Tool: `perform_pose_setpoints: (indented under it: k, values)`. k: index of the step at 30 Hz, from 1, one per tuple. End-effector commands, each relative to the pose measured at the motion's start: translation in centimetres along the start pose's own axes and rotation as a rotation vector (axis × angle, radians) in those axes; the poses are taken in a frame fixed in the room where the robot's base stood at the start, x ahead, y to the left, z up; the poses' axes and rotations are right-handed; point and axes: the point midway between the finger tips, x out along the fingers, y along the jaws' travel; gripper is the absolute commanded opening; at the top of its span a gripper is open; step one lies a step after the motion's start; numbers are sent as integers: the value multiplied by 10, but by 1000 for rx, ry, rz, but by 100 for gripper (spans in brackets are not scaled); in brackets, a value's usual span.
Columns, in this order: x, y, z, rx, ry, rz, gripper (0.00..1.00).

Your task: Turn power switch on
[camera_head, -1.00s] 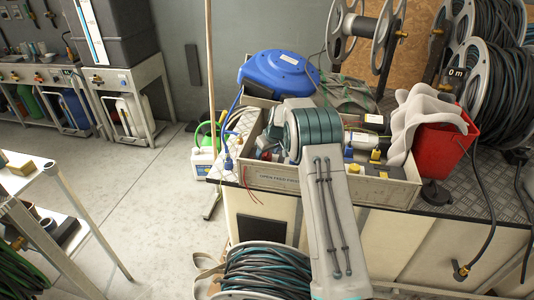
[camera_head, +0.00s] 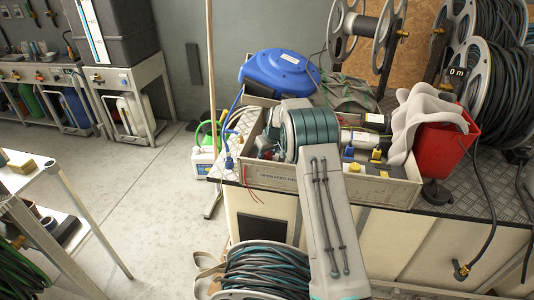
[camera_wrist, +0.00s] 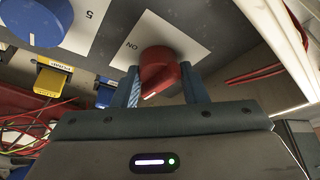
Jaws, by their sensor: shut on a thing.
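The power switch, a red rotary knob (camera_wrist: 160,68), sits on a white plate with a printed "ON" label (camera_wrist: 131,45) in the wrist view. The knob's white pointer mark faces toward my gripper's palm, away from the "ON" print. My gripper (camera_wrist: 160,87) is shut on the knob's raised grip, one finger on each side. In the head view my own arm reaches over the grey crate (camera_head: 270,178) and hides both the knob and my fingers.
A blue knob (camera_wrist: 42,20) beside a "5" label and a yellow connector (camera_wrist: 55,80) are left of the switch. Red wires (camera_wrist: 30,122) hang at lower left. A red bucket (camera_head: 440,150) with a grey cloth (camera_head: 418,112) stands right of the crate. A blue hose reel (camera_head: 282,72) is behind it.

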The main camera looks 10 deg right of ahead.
Motion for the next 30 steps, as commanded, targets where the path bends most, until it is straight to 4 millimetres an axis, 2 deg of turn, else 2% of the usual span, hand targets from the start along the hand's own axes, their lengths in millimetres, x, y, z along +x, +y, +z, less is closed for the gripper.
perform_pose_setpoints:
  k: [8, 30]
  values:
    - [0, 0, 0, 179, 2, 80, 16]
    - [0, -3, -2, 826, 2, 350, 16]
